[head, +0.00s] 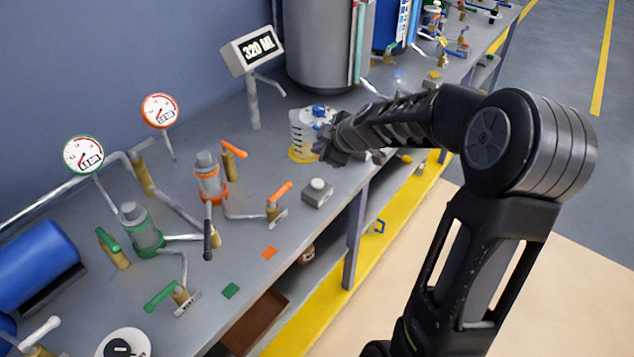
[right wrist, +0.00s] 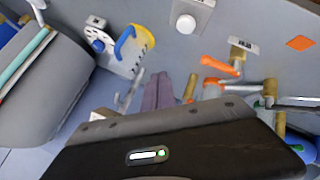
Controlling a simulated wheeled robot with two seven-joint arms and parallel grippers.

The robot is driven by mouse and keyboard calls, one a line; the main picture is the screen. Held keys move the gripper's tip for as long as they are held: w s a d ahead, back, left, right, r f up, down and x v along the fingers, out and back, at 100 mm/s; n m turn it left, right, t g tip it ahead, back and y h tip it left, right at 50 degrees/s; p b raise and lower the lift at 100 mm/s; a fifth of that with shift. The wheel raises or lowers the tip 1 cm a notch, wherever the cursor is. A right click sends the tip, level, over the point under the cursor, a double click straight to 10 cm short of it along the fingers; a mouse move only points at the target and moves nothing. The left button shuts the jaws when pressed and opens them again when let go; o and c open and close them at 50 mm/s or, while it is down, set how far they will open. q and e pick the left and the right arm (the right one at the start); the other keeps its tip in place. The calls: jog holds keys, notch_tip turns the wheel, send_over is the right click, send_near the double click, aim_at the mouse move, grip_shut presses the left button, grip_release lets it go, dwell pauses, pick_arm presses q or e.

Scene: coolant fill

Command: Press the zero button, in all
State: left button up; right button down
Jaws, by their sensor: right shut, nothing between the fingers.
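The zero button is likely the white round cap on a small grey box (head: 317,193), on the bench near its front edge. It also shows at the top of the right wrist view (right wrist: 186,22). A display (head: 258,48) on a post reads 320 ML. My right gripper (head: 328,151) is shut and empty, above and behind the button box, apart from it. Its fingers show in the right wrist view (right wrist: 165,92). A clear jug (head: 301,138) with a yellow base stands right by the gripper, partly hidden by it. My left gripper is not in view.
Orange-handled valves (head: 277,200) stand left of the button box. Green valves (head: 170,295) and two round gauges (head: 159,110) are farther left. A large grey tank (head: 325,45) stands behind the jug. Bare bench lies around an orange mark (head: 269,253).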

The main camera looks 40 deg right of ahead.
jog(key=b, duration=0.6)
send_over(320, 184)
notch_tip(320, 184, down, 8)
jog(key=shift+r, duration=0.2)
jog(key=shift+f+b, duration=0.35)
jog(key=shift+b, duration=0.05)
jog(key=shift+f, duration=0.1)
dwell(1.2)
jog(key=shift+f+b, duration=0.3)
jog(key=shift+b, duration=0.4)
jog(key=shift+f+b, duration=0.55)
jog(key=shift+b, duration=0.15)
dwell(0.5)
dwell(0.3)
jog(key=shift+r+p, duration=0.65)
jog(key=shift+r, duration=0.3)
jog(key=shift+r, duration=0.1)
